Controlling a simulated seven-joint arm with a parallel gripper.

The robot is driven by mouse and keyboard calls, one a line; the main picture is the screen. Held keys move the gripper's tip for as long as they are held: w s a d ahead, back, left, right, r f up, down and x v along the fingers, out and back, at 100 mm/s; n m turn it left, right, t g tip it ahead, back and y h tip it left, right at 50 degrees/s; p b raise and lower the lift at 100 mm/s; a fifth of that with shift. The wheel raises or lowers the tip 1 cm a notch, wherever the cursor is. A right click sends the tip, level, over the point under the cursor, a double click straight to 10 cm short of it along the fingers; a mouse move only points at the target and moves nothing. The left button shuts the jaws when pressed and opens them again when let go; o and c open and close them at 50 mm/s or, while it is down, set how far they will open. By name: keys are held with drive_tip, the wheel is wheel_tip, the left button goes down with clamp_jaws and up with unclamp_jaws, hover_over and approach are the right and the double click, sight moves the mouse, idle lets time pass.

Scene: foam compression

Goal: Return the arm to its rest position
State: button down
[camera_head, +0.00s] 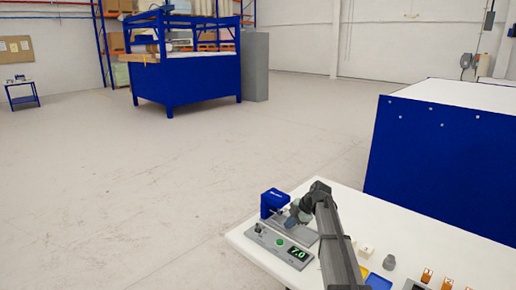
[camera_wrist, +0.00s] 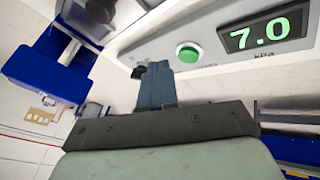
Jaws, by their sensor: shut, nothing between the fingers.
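My arm (camera_head: 335,240) reaches out over the white table (camera_head: 372,212) from the bottom of the head view, bent at its far end. My gripper (camera_head: 291,221) is low over the table's left part, close to the blue press (camera_head: 272,203) and the grey control panel (camera_head: 282,246). In the wrist view my gripper (camera_wrist: 154,70) shows with its fingers together and nothing between them. The panel's green button (camera_wrist: 188,52) and its display (camera_wrist: 264,30) reading 7.0 are close beyond the fingertips. I cannot tell whether the fingers touch the panel.
To the right of my arm are small white blocks (camera_head: 366,252), a grey piece (camera_head: 389,262), a blue-and-yellow tray (camera_head: 378,282) and orange-marked blocks (camera_head: 427,275). A large blue box-shaped unit (camera_head: 440,160) stands behind the table. The floor to the left is clear.

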drive_tip(key=s+a+f+m+h, duration=0.1)
drive_tip(key=s+a+f, duration=0.2)
drive_tip(key=a, duration=0.4)
drive_tip(key=s+a+f+m, duration=0.1)
drive_tip(key=s+a+f, duration=0.15)
drive_tip(key=a, duration=0.55)
drive_tip(key=s+a+f+h, duration=0.1)
drive_tip(key=s+a+f, duration=0.1)
drive_tip(key=a+f, duration=0.35)
drive_tip(key=s+d+f+m+g+h, duration=0.15)
drive_tip(key=s+d+f+m, duration=0.4)
drive_tip(key=s+f, duration=0.6)
drive_tip(key=s+d+f+m+g+h, duration=0.1)
drive_tip(key=s+d+f+m+g, duration=0.2)
drive_tip(key=s+d+f+m, duration=0.6)
drive_tip(key=s+d+f+m+g, duration=0.1)
drive_tip(key=s+d+f, duration=0.1)
drive_tip(key=s, duration=0.9)
drive_tip(key=s+d+f+m+g, duration=0.2)
drive_tip(key=s+f, duration=0.3)
drive_tip(key=s, duration=0.6)
drive_tip(key=s+d+f+m+g+h, duration=0.1)
drive_tip(key=s+d+f+m+g, duration=0.1)
drive_tip(key=s, duration=1)
drive_tip(key=shift+d+f, duration=0.7)
drive_tip(key=shift+f, duration=0.1)
